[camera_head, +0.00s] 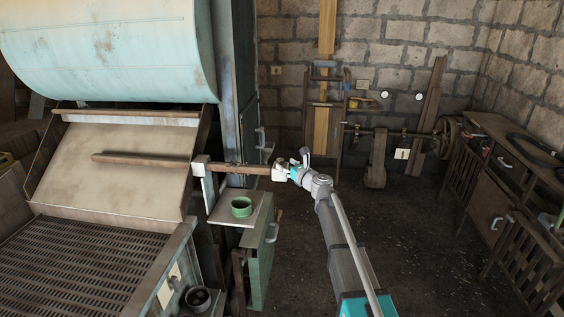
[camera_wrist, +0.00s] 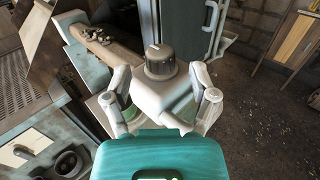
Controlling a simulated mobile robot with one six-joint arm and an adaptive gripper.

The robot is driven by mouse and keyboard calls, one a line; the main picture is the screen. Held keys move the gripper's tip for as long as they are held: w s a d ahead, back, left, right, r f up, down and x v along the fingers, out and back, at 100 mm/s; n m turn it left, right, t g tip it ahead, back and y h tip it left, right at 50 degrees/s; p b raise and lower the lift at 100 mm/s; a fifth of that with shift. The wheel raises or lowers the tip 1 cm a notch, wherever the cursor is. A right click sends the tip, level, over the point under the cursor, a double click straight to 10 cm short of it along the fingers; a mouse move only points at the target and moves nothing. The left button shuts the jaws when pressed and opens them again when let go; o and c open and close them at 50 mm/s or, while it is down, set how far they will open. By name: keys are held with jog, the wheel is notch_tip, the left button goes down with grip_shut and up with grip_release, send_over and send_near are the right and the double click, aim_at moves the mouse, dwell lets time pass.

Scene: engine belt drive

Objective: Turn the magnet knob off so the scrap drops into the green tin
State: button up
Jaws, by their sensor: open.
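A dark round knob (camera_wrist: 160,62) with a pale mark on top sits on a whitish block (camera_wrist: 160,95) in the wrist view. In the head view that block (camera_head: 279,173) appears at the right end of a wooden bar. My gripper (camera_wrist: 160,80) is open, with one finger on each side of the block and knob. In the head view my gripper (camera_head: 295,171) is at the bar's end. The green tin (camera_head: 241,207) stands on a small ledge left of my gripper. In the wrist view it is mostly hidden behind the block and fingers. Contact with the knob cannot be told.
A slatted machine bed (camera_head: 75,265) and large drum (camera_head: 110,45) fill the left. A workbench (camera_head: 500,180) stands at right. The floor between is clear.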

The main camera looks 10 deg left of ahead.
aim_at(283, 162)
jog(key=shift+x, duration=1.9)
jog(key=shift+c, duration=0.2)
grip_shut()
jog(key=shift+d, duration=0.15)
